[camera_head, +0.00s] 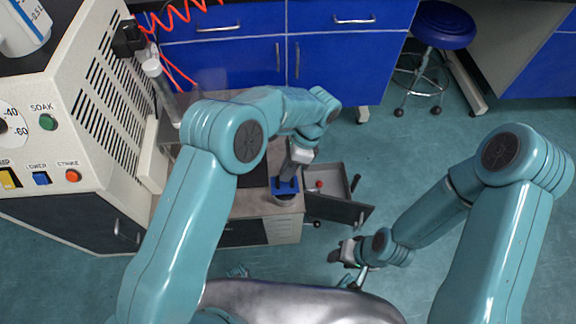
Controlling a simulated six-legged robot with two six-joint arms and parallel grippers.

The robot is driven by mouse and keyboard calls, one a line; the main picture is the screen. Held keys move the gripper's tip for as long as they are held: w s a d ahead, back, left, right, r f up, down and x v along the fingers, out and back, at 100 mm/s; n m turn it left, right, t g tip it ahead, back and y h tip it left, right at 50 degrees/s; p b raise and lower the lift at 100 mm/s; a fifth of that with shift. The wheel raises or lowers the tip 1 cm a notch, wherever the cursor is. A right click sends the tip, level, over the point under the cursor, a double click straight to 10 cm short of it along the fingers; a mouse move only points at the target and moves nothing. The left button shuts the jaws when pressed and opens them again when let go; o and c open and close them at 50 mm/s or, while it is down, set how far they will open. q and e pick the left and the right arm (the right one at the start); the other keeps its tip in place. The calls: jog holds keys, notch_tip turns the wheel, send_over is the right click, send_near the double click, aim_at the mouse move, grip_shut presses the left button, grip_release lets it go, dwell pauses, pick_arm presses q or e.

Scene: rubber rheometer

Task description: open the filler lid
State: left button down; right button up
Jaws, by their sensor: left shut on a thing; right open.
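My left gripper (288,176) points down at the front right corner of a low cabinet top. It is shut on a small blue part (285,188), which may be the filler lid. The blue part sits over a round, pale-rimmed piece (286,203) on the cabinet top, and I cannot tell whether they are touching. The gripper hides much of the blue part. My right gripper (340,254) is open and empty, low over the floor to the right of the cabinet.
An open drawer (340,205) juts out right of the cabinet (247,203). A machine panel (60,150) with coloured buttons stands at the left. Blue cupboards (345,65) and a blue stool (443,25) are at the back. The floor at the right is clear.

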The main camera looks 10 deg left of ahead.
pick_arm(q)
jog(key=shift+w+a+r+g, duration=0.1)
jog(key=shift+w+a+g, duration=0.05)
jog(key=shift+w+g, duration=0.65)
jog(key=shift+s, duration=0.1)
jog(key=c, duration=1.2)
grip_release()
jog(key=shift+o, duration=0.2)
jog(key=shift+r, duration=0.1)
